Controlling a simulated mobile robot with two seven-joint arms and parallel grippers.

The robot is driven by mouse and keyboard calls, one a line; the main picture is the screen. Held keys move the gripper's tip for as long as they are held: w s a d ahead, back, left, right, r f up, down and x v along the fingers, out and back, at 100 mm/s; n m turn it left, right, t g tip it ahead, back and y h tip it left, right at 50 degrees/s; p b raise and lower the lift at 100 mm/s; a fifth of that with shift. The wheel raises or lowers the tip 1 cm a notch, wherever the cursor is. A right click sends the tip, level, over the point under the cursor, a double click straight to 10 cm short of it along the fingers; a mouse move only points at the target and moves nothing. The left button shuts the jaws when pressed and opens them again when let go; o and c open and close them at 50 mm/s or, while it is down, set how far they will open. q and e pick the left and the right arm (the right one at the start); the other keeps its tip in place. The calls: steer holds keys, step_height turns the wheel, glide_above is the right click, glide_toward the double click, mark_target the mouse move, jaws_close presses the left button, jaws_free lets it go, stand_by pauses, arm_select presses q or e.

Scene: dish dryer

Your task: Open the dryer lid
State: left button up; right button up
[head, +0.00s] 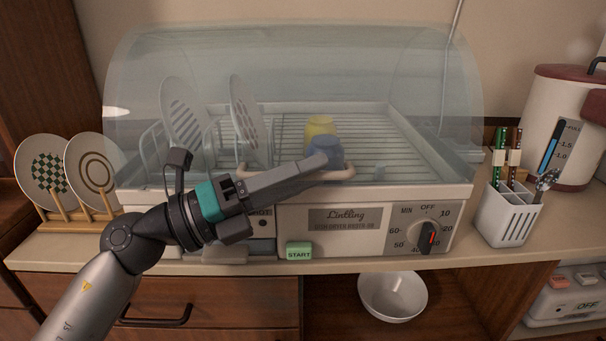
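The dish dryer (290,215) stands on the counter, facing me. Its clear, curved lid (300,60) is down over the rack. A pale handle (345,174) runs along the lid's lower front edge. My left gripper (318,164) comes in from the lower left, and its fingers lie across the front of the handle. The fingers hide the handle's middle. I cannot tell whether they touch it or are open or shut. My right gripper is not in view.
Inside are white plates (184,115), a yellow cup (319,126) and a blue cup (328,149). A plate stand (75,217) is at left. A cutlery holder (506,220) and white pot (565,130) are at right. A bowl (392,296) sits below.

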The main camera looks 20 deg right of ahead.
arm_select(q)
jaws_close()
stand_by(1.2)
